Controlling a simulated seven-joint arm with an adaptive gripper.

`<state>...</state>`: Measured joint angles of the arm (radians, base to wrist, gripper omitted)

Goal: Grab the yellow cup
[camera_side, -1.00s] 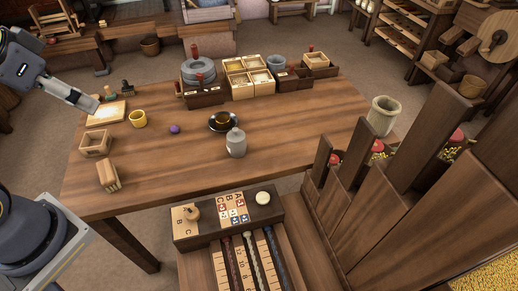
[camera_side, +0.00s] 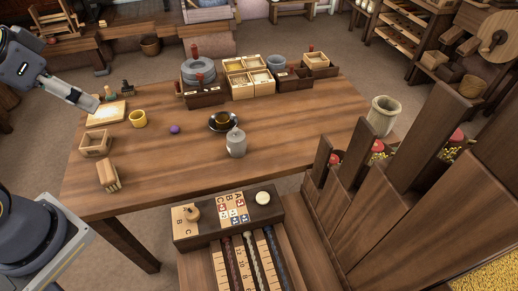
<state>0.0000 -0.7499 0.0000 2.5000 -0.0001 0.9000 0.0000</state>
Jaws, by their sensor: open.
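The yellow cup (camera_side: 138,119) stands upright on the left part of the wooden table (camera_side: 300,132). My gripper (camera_side: 92,104) is above the table's left end, to the left of the cup and apart from it, near a light wooden board (camera_side: 108,111). It is open, with nothing seen between its fingers, which show small here.
A purple ball (camera_side: 175,129), a dark bowl on a saucer (camera_side: 223,121) and a grey lidded jar (camera_side: 236,143) are to the cup's right. Wooden boxes (camera_side: 96,145) lie in front. Stamps (camera_side: 128,87) and quern stones (camera_side: 198,72) stand behind.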

